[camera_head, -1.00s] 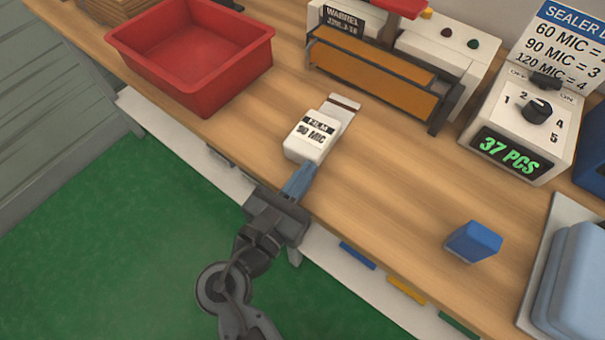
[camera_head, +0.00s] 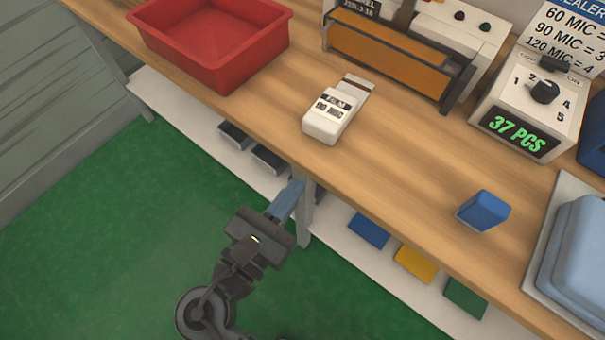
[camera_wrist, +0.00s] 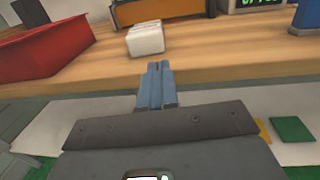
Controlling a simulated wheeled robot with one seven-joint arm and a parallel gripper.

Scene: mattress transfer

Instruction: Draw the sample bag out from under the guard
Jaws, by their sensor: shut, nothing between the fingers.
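The sample bag (camera_head: 332,118), white with a label reading FILM 90 MIC, lies on the bench near its front edge. A flat pale strip with a dark end reaches from it toward the sealer. In the wrist view the bag (camera_wrist: 146,40) shows ahead and slightly left of the fingers. The orange-brown guard (camera_head: 390,53) spans the front of the sealer behind it, and the bag lies clear in front of it. My gripper (camera_head: 290,192) is shut and empty, off the bench's front edge, apart from the bag.
A red bin (camera_head: 213,45) stands left of the bag. A dial box reading 37 PCS (camera_head: 530,110), a blue block (camera_head: 483,210) and a tray of pale blue bags (camera_head: 540,270) are at the right. Below the bench is a white shelf (camera_head: 330,225) with coloured pieces.

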